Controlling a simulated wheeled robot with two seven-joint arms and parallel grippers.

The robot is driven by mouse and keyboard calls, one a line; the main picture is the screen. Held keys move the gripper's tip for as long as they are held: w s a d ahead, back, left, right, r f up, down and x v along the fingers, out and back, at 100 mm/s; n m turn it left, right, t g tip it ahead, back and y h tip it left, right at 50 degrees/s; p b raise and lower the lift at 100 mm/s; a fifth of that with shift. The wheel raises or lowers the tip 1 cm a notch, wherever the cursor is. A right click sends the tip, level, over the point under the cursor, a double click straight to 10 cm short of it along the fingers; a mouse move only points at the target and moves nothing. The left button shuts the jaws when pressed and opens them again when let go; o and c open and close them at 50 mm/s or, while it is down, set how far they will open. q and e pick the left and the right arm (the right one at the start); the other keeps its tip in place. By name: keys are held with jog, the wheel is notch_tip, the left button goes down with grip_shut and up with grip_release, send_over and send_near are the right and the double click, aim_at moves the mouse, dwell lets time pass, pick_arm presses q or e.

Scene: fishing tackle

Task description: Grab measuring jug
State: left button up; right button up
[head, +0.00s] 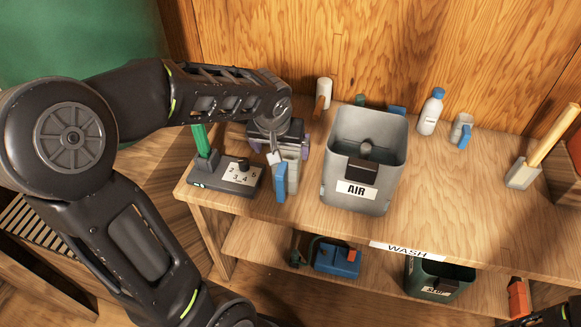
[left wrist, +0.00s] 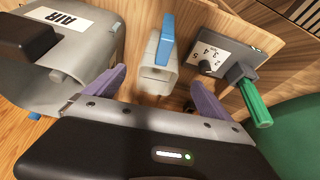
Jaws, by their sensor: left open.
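A pale grey measuring jug with a blue handle (head: 292,172) stands on the upper shelf, between the grey AIR bin and a dark dial device. My left gripper (head: 278,146) is open just behind the jug, with its purple fingers apart and partly hidden by the wrist. In the left wrist view the jug (left wrist: 156,72) is upright in line with the gap between the fingers, its blue handle on the far side. I cannot tell whether the fingers reach around it. A second similar small jug with a blue handle (head: 461,130) stands further right. My right gripper is not in view.
The AIR bin (head: 395,150) is close on the jug's right; the dial device (head: 215,183) with a green handle is close on its left. A blue-capped bottle (head: 431,112) stands at the back. The shelf right of the bin is mostly clear.

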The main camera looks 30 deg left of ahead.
pick_arm(q)
jog(key=shift+s, duration=0.15)
jog(key=shift+x, duration=1.35)
jog(key=x, duration=0.3)
jog(key=p+x, duration=0.1)
jog(key=x, duration=0.1)
jog(key=shift+w, duration=0.3)
jog(key=shift+c, duration=0.2)
grip_shut()
jog(key=shift+r, duration=0.1)
